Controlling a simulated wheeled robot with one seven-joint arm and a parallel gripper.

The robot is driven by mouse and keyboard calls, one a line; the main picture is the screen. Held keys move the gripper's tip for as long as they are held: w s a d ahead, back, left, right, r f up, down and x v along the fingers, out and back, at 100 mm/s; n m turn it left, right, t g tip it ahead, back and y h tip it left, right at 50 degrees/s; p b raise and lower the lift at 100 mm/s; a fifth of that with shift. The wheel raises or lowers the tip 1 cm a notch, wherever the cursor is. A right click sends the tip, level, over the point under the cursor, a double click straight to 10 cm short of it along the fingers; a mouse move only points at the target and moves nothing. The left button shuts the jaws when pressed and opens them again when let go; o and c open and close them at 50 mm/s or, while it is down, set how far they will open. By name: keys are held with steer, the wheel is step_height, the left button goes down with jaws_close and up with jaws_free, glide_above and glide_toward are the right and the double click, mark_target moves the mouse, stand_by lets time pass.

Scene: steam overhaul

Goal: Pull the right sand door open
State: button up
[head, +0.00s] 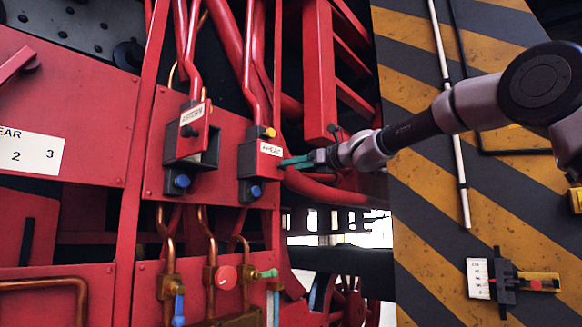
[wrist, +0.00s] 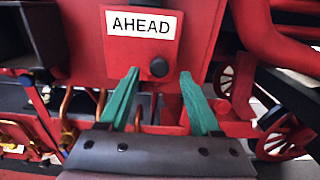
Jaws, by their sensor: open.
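The right sand door (head: 268,168) is a red panel with a white AHEAD label, on a dark box fixed to the red frame. It looks shut. In the wrist view the door (wrist: 200,55) fills the upper middle, with a round black knob (wrist: 159,67) below its label. My gripper (head: 283,162) has green fingers and reaches the door from the right. In the wrist view my gripper (wrist: 160,73) is open, one finger on each side of the knob. I cannot tell whether either finger touches it. The knob is not clear in the head view.
The left sand door (head: 195,142), labelled ASTERN, stands out from its box with a dark gap behind. Red pipes (head: 250,70) run above the boxes. Copper pipes and valves (head: 226,277) sit below. A striped yellow and black panel (head: 440,200) stands at the right.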

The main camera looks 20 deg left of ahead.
mark_target(274, 160)
steer(key=shift+x, duration=1.25)
jaws_close()
stand_by(0.5)
